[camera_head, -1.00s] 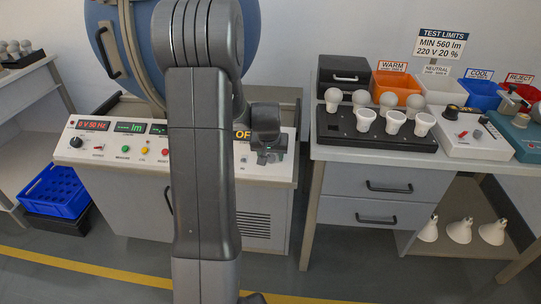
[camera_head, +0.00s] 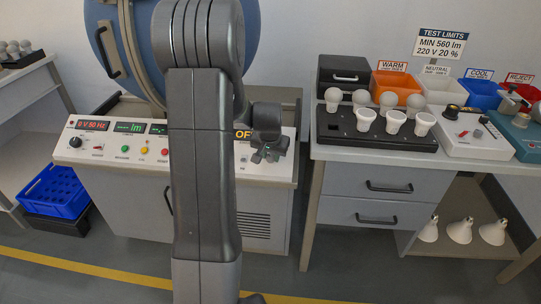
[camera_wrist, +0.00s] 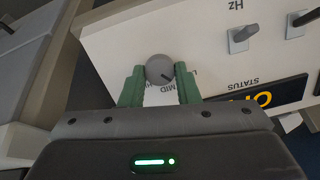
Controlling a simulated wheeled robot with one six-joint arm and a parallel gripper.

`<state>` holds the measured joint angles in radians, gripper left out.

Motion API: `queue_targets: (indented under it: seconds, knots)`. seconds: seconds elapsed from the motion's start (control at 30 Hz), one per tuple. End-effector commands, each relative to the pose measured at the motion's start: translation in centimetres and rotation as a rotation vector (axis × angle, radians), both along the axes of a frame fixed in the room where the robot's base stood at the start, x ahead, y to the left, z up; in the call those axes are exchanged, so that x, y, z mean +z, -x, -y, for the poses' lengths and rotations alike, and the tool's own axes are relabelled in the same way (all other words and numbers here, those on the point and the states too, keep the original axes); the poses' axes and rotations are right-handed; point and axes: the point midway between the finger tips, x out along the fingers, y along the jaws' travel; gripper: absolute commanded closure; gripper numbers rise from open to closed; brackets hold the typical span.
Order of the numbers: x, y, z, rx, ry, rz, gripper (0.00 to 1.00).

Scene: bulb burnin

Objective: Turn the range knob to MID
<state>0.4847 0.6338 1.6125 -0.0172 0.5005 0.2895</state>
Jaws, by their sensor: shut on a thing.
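The range knob (camera_wrist: 159,67) is a round grey knob with a dark pointer line, on the white panel (camera_wrist: 130,42). In the wrist view the pointer slants down and right, towards the gap between the MID label (camera_wrist: 168,88) and a partly covered label starting with L. I cannot tell its exact setting. My gripper (camera_wrist: 160,75) has its green fingers on both sides of the knob, shut on it. In the head view my gripper (camera_head: 266,155) is at the right end of the console's sloped panel (camera_head: 100,156), and the knob is hidden there.
A grey toggle (camera_wrist: 241,36) near the Hz label and a STATUS display (camera_wrist: 265,98) sit on the same panel. The workbench (camera_head: 330,154) with a bulb tray (camera_head: 350,130) stands to the right. A blue crate (camera_head: 52,190) is at left.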

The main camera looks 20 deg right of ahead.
Motion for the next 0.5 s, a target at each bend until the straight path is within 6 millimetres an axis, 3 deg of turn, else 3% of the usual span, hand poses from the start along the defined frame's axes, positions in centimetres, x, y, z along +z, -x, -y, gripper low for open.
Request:
queue_targets:
  seconds: [0.5]
  knots:
    - [0.01,0.17,0.15,-0.395,-0.171,0.106,0.94]
